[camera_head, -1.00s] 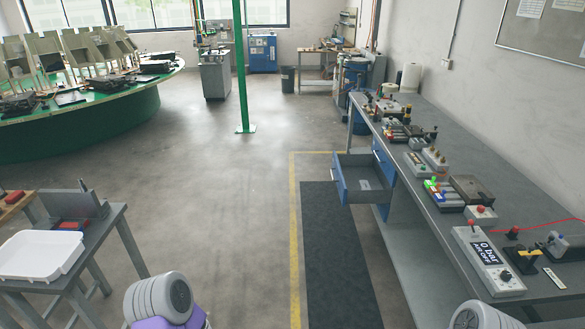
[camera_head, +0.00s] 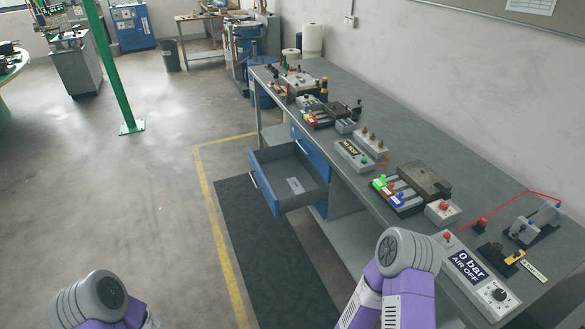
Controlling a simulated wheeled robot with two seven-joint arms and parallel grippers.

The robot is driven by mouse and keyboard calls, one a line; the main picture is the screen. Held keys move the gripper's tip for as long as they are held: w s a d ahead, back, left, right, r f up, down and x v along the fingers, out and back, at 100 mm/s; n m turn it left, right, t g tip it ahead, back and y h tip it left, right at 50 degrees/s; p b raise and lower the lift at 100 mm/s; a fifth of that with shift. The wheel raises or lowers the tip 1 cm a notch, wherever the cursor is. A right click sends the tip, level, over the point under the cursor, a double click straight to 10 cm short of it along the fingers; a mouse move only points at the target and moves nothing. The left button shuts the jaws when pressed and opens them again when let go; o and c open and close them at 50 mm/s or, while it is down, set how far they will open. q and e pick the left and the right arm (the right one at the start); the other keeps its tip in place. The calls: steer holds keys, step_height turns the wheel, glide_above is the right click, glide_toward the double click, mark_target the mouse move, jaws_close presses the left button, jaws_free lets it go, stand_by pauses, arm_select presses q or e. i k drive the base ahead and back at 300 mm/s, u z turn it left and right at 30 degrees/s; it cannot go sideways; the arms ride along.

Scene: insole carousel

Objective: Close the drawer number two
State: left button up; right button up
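A drawer with a blue front (camera_head: 263,184) and a grey inside stands pulled out from under the long grey workbench (camera_head: 345,185). A small pale item (camera_head: 295,185) lies on its floor. A handle runs along the front, which faces left. Another blue panel (camera_head: 309,150) shows behind the open drawer, under the bench top. I can read no number on either. Parts of both my arms show at the bottom of the view, the right one beside the bench and the left one at lower left. Neither gripper is in view.
The bench carries control boxes, including one marked "0 bar AIR OFF" (camera_head: 468,266), and coloured fixtures. A dark mat (camera_head: 270,260) lies on the floor beside it, edged by a yellow line (camera_head: 222,245). A green post (camera_head: 108,70) stands at left. The floor between is clear.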

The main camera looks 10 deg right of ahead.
mark_target(271, 166)
steer(key=z, duration=0.1)
steer(key=i, duration=0.1)
steer(key=z, duration=0.5)
steer(key=k, duration=0.65)
steer(key=u, duration=0.15)
steer(key=i, duration=0.65)
steer(key=u, duration=0.95)
steer(key=i, duration=1.25)
steer(key=z, duration=1.1)
steer(key=i, duration=0.6)
steer(key=z, duration=0.65)
